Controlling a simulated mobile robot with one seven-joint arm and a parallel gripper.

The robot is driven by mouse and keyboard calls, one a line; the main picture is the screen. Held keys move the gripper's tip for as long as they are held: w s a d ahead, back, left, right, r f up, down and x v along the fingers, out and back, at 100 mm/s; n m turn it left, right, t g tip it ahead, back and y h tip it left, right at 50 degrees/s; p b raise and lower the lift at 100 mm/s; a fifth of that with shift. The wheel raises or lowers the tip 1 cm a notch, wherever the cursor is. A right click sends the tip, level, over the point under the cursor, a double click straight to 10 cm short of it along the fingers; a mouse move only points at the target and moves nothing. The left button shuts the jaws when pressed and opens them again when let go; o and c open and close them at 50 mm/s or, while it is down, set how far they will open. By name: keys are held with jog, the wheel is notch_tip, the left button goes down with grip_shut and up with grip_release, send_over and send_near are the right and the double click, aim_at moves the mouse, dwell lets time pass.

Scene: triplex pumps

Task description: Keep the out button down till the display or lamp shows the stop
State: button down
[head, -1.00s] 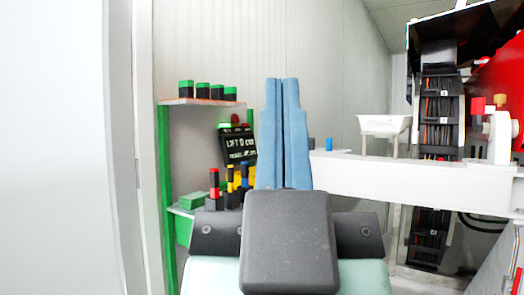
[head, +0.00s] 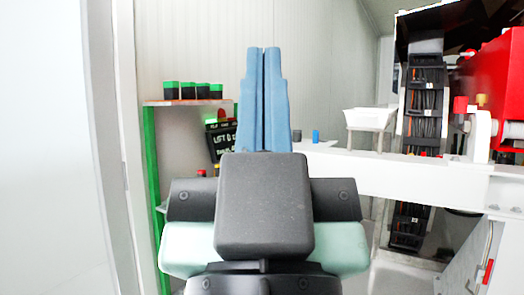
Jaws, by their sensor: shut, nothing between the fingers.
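My gripper (head: 263,52) is in the middle of the head view, its two blue fingers shut together and pointing up, with nothing between them. A black display panel (head: 220,146) with white writing stands behind and left of the fingers. Its right part is hidden by them, and the writing, which seems to begin "LIFT", is not fully readable. A small green lamp or button (head: 210,122) and a red one beside it show on its top edge. I cannot tell which part is the out button, nor whether the fingertips touch anything.
A green-framed shelf (head: 150,160) stands at the left, with several black and green blocks (head: 187,91) on its top board. A white beam (head: 400,174) runs to the right, bearing a white tray (head: 368,118). Red machinery (head: 495,85) is at the far right. A pale wall stands behind.

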notch_tip(320, 180, up, 29)
jog(key=p, duration=2.6)
jog(key=shift+r+p, duration=0.15)
jog(key=shift+p, duration=0.25)
